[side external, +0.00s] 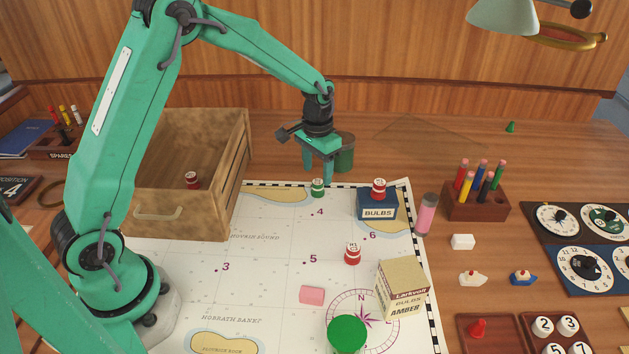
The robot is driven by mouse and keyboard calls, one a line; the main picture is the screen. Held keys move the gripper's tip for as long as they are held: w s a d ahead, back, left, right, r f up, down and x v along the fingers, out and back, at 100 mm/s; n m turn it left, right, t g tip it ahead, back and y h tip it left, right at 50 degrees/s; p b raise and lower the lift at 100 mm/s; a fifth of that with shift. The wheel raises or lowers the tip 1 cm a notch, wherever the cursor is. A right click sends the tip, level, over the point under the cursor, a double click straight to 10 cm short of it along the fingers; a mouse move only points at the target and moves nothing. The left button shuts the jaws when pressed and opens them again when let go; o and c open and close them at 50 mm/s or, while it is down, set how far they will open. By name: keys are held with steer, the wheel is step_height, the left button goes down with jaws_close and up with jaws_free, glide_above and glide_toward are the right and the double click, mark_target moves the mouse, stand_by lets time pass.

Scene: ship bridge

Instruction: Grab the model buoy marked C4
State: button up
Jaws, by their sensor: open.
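A small green buoy with a white band (318,187) stands upright on the chart, close to the number 4. My gripper (318,176) points down just above it with its fingers apart and nothing between them. Three red-and-white buoys are also in view: one (352,253) on the chart near the number 5, one (379,188) on top of the blue BULBS box (377,207), and one (192,180) inside the open wooden box at the left. The markings on the buoys are too small to read surely, so I cannot tell which is C4.
The wooden box (180,222) stands left of the chart (265,260). A dark green cylinder (345,152) stands behind my gripper. A pink-and-grey cylinder (426,215), an AMBER bulb carton (402,290), a pink block (311,295) and a green round-topped object (347,333) stand nearby. The chart's middle is mostly clear.

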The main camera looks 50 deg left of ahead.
mark_target(318, 182)
steer(key=shift+f, duration=2.5)
steer(key=shift+c, duration=0.5)
steer(key=c, duration=1)
